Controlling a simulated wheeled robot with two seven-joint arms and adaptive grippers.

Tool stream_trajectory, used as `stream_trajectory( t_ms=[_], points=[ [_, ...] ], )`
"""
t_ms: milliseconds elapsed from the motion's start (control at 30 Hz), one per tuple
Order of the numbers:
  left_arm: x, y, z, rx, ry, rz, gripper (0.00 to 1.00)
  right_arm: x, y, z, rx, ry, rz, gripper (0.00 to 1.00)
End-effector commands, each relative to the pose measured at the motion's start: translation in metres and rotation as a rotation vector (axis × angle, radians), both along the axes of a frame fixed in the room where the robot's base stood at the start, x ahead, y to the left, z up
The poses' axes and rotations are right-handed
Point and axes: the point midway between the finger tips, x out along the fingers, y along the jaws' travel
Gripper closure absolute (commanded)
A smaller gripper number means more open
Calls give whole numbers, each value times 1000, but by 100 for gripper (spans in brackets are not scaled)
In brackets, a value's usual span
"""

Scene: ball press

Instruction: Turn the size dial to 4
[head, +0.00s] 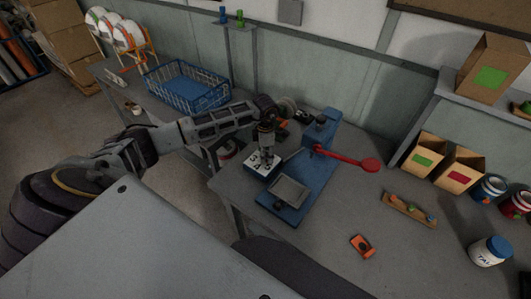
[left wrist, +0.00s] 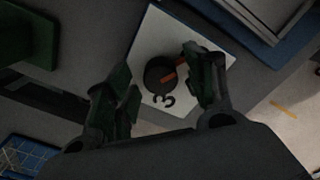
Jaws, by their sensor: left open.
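The size dial is a round black knob (left wrist: 159,76) with an orange pointer mark, on a white number plate (left wrist: 152,35). In the left wrist view a 3 is printed just below the knob. The mark runs toward the right finger, and I cannot tell which number it points at. In the head view the white plate (head: 252,161) shows on the blue press (head: 316,172), with the knob hidden under my gripper. My left gripper (head: 266,155) is over the plate, pointing down. In the left wrist view its open fingers (left wrist: 162,80) stand on either side of the knob. My right gripper is not seen.
A red lever (head: 345,158) sticks out right from the press, and a grey square plate (head: 289,190) is at its front. An orange part (head: 362,245) and a wooden strip (head: 409,209) lie right on the table. A blue basket (head: 186,88) stands at back left.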

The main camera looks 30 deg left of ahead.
Motion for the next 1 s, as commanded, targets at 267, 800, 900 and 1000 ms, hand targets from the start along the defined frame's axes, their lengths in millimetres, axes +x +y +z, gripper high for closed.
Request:
stream_trajectory(
  t_ms=[267, 800, 900, 1000],
  points=[
    [0, 0, 0, 0, 0, 0, 70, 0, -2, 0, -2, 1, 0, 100],
    [1, 0, 0, 1, -2, -35, 91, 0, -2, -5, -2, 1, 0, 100],
    [0, 0, 0, 1, -2, -67, 91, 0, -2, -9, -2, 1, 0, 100],
    [0, 1, -1, 2, -1, -111, 91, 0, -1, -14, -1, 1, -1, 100]
  ],
)
